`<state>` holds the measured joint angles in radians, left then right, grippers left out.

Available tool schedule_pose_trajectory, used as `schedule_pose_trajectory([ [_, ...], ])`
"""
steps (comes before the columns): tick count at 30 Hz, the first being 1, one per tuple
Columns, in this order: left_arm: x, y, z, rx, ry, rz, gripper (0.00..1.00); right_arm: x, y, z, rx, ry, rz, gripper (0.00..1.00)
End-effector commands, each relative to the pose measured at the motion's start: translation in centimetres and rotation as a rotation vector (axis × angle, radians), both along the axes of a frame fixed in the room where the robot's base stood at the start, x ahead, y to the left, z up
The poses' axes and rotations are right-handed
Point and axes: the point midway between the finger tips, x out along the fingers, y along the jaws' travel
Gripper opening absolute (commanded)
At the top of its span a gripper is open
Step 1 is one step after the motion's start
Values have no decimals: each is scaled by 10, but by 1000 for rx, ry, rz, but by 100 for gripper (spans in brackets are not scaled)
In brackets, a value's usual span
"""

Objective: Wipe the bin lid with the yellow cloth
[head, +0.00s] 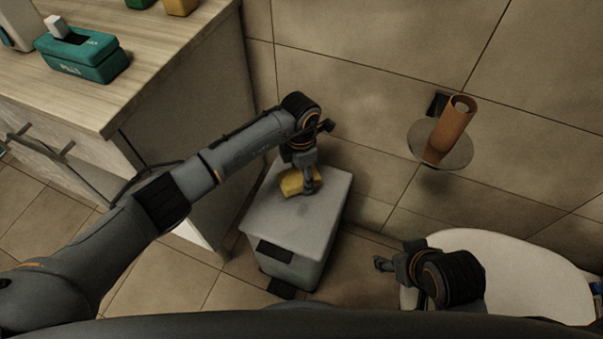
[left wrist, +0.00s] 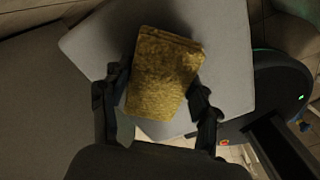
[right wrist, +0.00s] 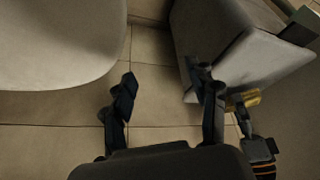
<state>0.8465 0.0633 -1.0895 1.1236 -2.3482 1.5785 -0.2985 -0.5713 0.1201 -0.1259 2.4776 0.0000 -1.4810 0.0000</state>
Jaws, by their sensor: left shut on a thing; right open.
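The grey bin (head: 287,268) stands on the floor with its flat pale lid (head: 300,222) closed. The yellow cloth (head: 291,184) is a folded, thick pad at the far part of the lid. My left gripper (head: 306,185) is shut on the cloth from above; in the left wrist view the cloth (left wrist: 163,72) sits between its fingers, over the lid (left wrist: 225,40). I cannot tell whether the cloth presses on the lid. My right gripper (head: 386,263) is open and empty, right of the bin; its spread fingers show in the right wrist view (right wrist: 165,88).
A wooden-topped cabinet (head: 150,70) stands left of the bin, with a teal box (head: 85,57) on it. A brown roll (head: 450,131) on a holder is on the tiled wall. A white toilet (head: 520,262) is at the right, beside my right arm.

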Motion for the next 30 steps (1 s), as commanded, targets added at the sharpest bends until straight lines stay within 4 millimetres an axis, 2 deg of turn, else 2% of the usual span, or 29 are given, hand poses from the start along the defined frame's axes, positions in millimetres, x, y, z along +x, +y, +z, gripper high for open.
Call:
schedule_pose_trajectory([
  [30, 0, 0, -5, 0, 0, 0, 11, 20, 7, 5, 22, -94, 8, 58],
])
